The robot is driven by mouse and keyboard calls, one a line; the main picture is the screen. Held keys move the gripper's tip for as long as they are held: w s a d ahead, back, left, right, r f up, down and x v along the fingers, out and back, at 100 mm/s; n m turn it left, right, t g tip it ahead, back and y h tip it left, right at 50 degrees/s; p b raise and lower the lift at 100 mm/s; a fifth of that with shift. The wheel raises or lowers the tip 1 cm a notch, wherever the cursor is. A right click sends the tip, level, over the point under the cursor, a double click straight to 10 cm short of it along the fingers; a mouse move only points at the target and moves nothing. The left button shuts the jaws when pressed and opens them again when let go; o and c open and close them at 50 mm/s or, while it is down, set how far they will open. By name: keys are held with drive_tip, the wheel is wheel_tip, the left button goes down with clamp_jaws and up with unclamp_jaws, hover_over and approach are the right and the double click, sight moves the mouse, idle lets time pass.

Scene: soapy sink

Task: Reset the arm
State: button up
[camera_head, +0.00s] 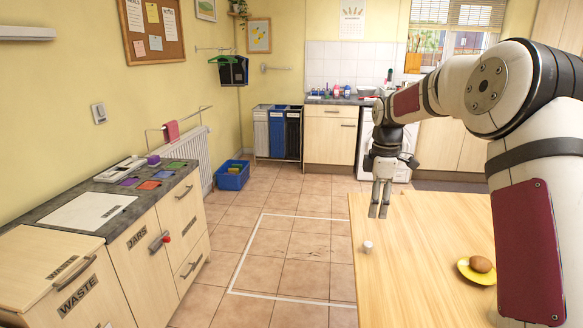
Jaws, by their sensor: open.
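My arm comes in from the right side of the head view and bends over the wooden table (425,262). My gripper (378,212) hangs pointing down above the table's far left corner. Its two fingers are a little apart, with nothing visible between them. The white and dark wrist sits just above the fingers. My arm hides part of the room and the table's right side.
A small white object (368,247) stands near the table's left edge. A yellow plate (466,271) with a brown round item (481,264) lies at right. A low cabinet (150,262) stands at left. A blue crate (232,176) is on the floor. The tiled floor between is clear.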

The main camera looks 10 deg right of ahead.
drive_tip(key=s+a+r+m+t+h+p, duration=0.1)
drive_tip(key=s+a+r+m, duration=0.3)
drive_tip(key=s+r, duration=0.45)
drive_tip(key=s+a+r+m+t+p, duration=0.1)
drive_tip(key=s+a+r+m, duration=0.35)
drive_tip(key=s, duration=0.75)
drive_tip(key=s+a+m+t, duration=0.1)
drive_tip(key=s+a+m, duration=0.1)
drive_tip(key=s, duration=0.8)
drive_tip(key=s+a+f+m+t+p, duration=0.1)
drive_tip(key=s+m, duration=0.3)
drive_tip(key=s, duration=0.6)
drive_tip(key=shift+s+a+f+y, duration=0.2)
drive_tip(key=shift+s+a+y, duration=0.05)
drive_tip(key=shift+a+y, duration=0.15)
drive_tip(key=shift+d, duration=0.1)
